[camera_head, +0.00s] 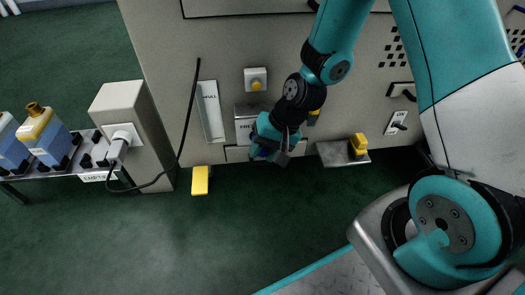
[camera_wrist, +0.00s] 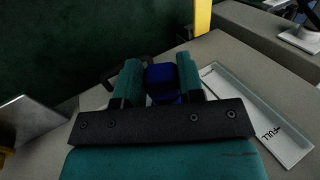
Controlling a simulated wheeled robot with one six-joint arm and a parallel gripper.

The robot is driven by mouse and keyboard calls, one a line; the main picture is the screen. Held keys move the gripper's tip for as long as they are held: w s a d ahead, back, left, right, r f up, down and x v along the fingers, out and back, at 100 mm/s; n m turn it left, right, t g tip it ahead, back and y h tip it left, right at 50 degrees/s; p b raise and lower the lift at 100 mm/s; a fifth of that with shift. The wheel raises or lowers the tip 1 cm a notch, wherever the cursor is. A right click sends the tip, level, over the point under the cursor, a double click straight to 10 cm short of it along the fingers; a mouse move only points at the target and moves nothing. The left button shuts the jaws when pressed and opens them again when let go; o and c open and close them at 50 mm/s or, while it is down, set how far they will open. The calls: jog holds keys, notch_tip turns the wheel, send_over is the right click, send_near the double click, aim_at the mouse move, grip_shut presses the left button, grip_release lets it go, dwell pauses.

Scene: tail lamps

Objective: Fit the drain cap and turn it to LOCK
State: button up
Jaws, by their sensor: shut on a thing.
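My gripper (camera_head: 272,143) is low at the front of the grey cabinet, right of centre in the head view. In the wrist view its two teal fingers (camera_wrist: 160,82) are shut on a dark blue block-like piece (camera_wrist: 164,80), which looks like the drain cap. A little blue shows at the fingertips in the head view (camera_head: 262,154). A dark curved part (camera_wrist: 122,68) shows beside the left finger; I cannot tell what it is. The drain opening and any LOCK mark are hidden, so I cannot tell whether the cap is seated.
A yellow floor piece (camera_head: 201,180) is left of my gripper; a metal shelf (camera_head: 334,154) with a yellow item (camera_head: 359,144) is right. A cable (camera_head: 187,128) hangs left. Green floor in front is clear.

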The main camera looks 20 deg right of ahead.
jog(key=shift+w+d+f+y+b, duration=0.1)
jog(key=shift+w+d+y+b, duration=0.05)
jog(key=shift+w+y+b, duration=0.2)
jog(key=o, duration=1.1)
jog(key=shift+s, duration=0.1)
jog(key=shift+o, duration=0.4)
jog(key=shift+s, duration=0.1)
jog(key=p+v, duration=1)
jog(key=v, duration=0.7)
jog(key=shift+s+d, duration=0.2)
jog(key=shift+s, duration=0.05)
